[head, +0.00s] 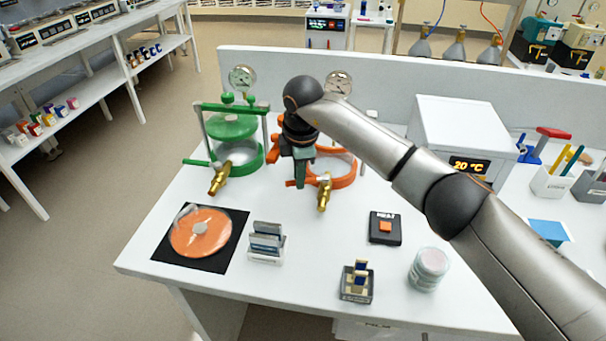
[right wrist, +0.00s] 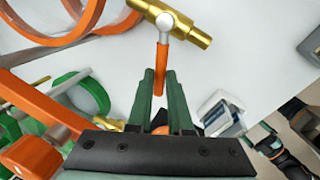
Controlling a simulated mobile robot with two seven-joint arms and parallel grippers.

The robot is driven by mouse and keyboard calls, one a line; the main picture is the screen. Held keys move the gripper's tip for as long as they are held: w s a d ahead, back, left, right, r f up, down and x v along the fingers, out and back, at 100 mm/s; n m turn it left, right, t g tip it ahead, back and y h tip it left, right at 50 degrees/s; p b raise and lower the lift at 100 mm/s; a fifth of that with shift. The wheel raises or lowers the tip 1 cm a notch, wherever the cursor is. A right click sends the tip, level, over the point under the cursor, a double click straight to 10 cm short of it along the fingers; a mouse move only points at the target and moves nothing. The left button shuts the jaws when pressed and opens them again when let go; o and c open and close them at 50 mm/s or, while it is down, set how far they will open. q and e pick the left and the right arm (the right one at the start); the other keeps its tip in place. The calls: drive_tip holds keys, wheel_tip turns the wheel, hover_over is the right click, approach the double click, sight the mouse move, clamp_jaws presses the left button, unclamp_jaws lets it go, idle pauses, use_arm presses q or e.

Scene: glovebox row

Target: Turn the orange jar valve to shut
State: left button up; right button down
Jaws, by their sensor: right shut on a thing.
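The orange jar (head: 347,178) stands at the back middle of the white bench, partly hidden behind my right arm. Its brass valve (head: 324,192) points toward the front, and the valve body (right wrist: 188,27) also shows at the top of the right wrist view. The valve's orange handle (right wrist: 163,58) runs from a pale round hub down between the green fingers of my right gripper (right wrist: 158,78). My right gripper (head: 299,180) is shut on this handle, left of the brass body in the head view. My left gripper is out of view.
A green jar (head: 250,157) with its own brass valve stands close on the left. An orange disc (head: 200,236) on a black mat, a small rack (head: 266,243), a black button box (head: 385,229) and a pale jar (head: 429,270) stand in front. A white oven (head: 462,130) is right.

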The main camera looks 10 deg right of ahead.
drive_tip(key=c, duration=0.8)
unclamp_jaws()
drive_tip(key=shift+c, duration=0.2)
drive_tip(key=shift+r, duration=0.1)
wheel_tip(320, 180, up, 12)
drive_tip(key=s+b, duration=0.1)
drive_tip(key=s, duration=0.1)
drive_tip(key=shift+s+b, duration=0.25)
drive_tip(key=shift+b, duration=0.1)
drive_tip(key=shift+d, duration=0.1)
